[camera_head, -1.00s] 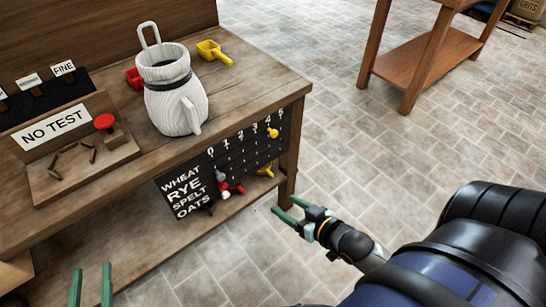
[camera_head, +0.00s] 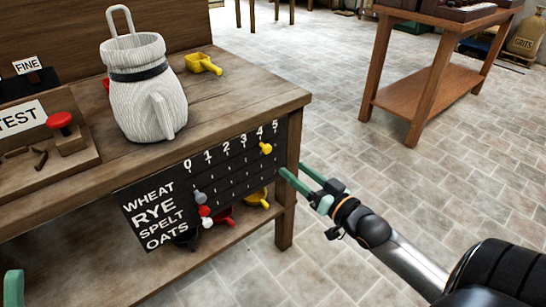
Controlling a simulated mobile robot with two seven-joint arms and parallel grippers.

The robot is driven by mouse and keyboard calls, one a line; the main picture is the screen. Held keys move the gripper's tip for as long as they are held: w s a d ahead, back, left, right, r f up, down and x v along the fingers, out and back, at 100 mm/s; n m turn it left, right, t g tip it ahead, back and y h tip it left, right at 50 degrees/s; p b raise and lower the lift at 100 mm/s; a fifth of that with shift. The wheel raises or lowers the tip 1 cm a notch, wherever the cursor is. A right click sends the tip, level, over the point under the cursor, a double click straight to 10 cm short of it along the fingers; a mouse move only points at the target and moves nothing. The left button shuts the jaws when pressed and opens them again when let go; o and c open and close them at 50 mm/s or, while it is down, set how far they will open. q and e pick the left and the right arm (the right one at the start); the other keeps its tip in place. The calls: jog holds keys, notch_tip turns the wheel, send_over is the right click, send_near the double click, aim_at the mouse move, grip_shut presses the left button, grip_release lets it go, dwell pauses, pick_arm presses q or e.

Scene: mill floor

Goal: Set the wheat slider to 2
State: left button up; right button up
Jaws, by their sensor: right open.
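The black slider board (camera_head: 225,178) hangs on the front of the wooden table, with rows WHEAT, RYE, SPELT and OATS and numbers 0 to 5 along its top. The yellow knob (camera_head: 266,148) is in the top row, the wheat row, under about 4 or 5. The grey knob (camera_head: 200,197), red knob (camera_head: 205,211) and white knob (camera_head: 207,222) sit in the lower rows near 0. My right gripper (camera_head: 293,170) is open and empty, right of and below the yellow knob, apart from it. Only one green finger of my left gripper (camera_head: 13,288) shows, at the lower left edge.
A white jug (camera_head: 143,105) and yellow scoop (camera_head: 203,64) stand on the tabletop. The table leg (camera_head: 287,185) is close to my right fingers. More scoops, one yellow (camera_head: 258,198), lie on the lower shelf. The floor to the right is clear up to another table (camera_head: 430,92).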

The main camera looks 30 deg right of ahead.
aim_at(269, 150)
jog(key=w+b, duration=0.1)
jog(key=w, duration=0.5)
jog(key=w+b, duration=0.1)
jog(key=w, duration=0.2)
jog(key=shift+w+a+b, duration=0.2)
jog(key=shift+a+b, duration=0.1)
jog(key=shift+a, duration=0.1)
grip_shut()
dwell(1.0)
